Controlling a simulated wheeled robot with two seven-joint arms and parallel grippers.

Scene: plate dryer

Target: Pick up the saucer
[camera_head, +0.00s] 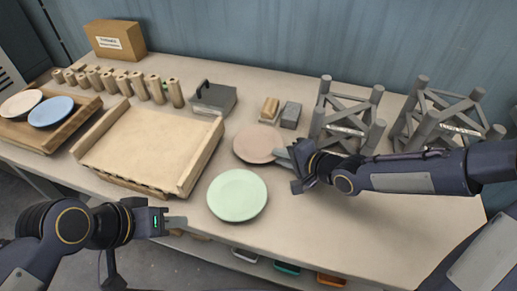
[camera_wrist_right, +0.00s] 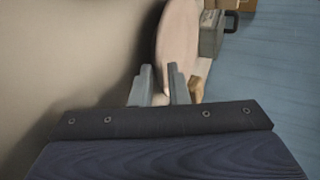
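A pink saucer (camera_head: 257,143) lies on the table near the middle; its edge also shows in the right wrist view (camera_wrist_right: 177,30). My right gripper (camera_head: 284,154) is at the saucer's right rim. In the right wrist view its two fingers (camera_wrist_right: 163,76) stand apart, with the pink rim at or between the tips; I cannot tell whether they touch it. A pale green saucer (camera_head: 238,195) lies nearer the front edge. My left gripper (camera_head: 176,222) is just off the table's front edge, away from the saucers; its finger gap cannot be made out.
A wooden tray (camera_head: 190,178) is left of the saucers. Another tray (camera_head: 50,141) at far left bears a pink (camera_head: 20,103) and a blue plate (camera_head: 51,111). A grey box (camera_head: 213,98), small blocks (camera_head: 290,115) and metal frames (camera_head: 346,115) stand behind. The front right is clear.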

